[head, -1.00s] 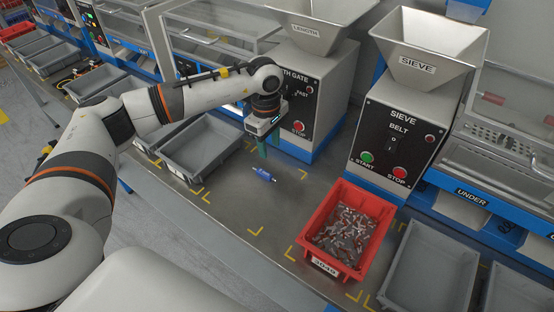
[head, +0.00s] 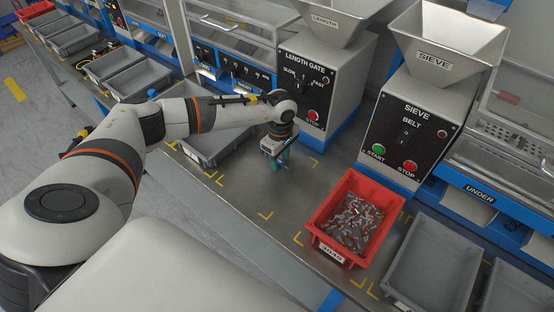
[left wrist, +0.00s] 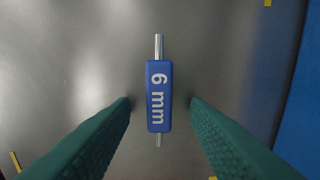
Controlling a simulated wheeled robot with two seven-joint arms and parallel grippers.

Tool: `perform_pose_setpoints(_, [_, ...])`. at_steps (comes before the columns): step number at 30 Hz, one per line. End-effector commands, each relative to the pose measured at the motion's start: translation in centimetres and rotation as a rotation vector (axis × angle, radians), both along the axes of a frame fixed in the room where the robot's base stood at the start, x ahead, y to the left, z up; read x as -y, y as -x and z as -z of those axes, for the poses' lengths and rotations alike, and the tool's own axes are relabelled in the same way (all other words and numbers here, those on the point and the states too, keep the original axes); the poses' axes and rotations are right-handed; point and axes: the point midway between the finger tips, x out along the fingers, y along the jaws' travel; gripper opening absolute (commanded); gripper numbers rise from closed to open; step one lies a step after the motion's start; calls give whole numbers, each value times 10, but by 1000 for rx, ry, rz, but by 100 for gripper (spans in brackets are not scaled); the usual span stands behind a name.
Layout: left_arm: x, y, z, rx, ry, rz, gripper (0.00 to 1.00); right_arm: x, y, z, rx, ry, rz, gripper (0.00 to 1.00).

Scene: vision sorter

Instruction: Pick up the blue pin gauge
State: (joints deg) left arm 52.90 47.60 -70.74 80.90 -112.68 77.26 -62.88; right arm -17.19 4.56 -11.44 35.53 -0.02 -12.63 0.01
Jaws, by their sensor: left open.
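The blue pin gauge (left wrist: 158,95) lies on the metal bench in the left wrist view. It has a blue body marked "6 mm" and a silver pin at each end. My left gripper (left wrist: 160,103) is open, with one green finger on each side of the gauge and a gap to both. In the head view my left gripper (head: 279,163) points down at the bench, and it mostly hides the gauge there. My right gripper is not in view.
A red bin (head: 318,222) of small metal parts stands to the right of the gripper. Grey trays (head: 192,153) lie to its left, and the length gate machine (head: 297,82) stands behind. The bench in front (head: 245,195) is clear.

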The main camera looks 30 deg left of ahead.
Motion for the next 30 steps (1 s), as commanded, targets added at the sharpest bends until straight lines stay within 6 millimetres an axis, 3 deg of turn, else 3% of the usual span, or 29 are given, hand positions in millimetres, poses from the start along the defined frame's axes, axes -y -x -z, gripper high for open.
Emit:
perform_pose_setpoints(7, [0,0,2,1,0,0,40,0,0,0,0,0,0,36])
perform_pose_setpoints(15, [0,0,1,1,0,0,0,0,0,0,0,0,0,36])
perform_pose_setpoints(24, [0,-1,-2,2,0,-1,0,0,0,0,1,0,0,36])
perform_pose_setpoints(30, [-1,-1,-33,5,-1,1,0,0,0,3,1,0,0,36])
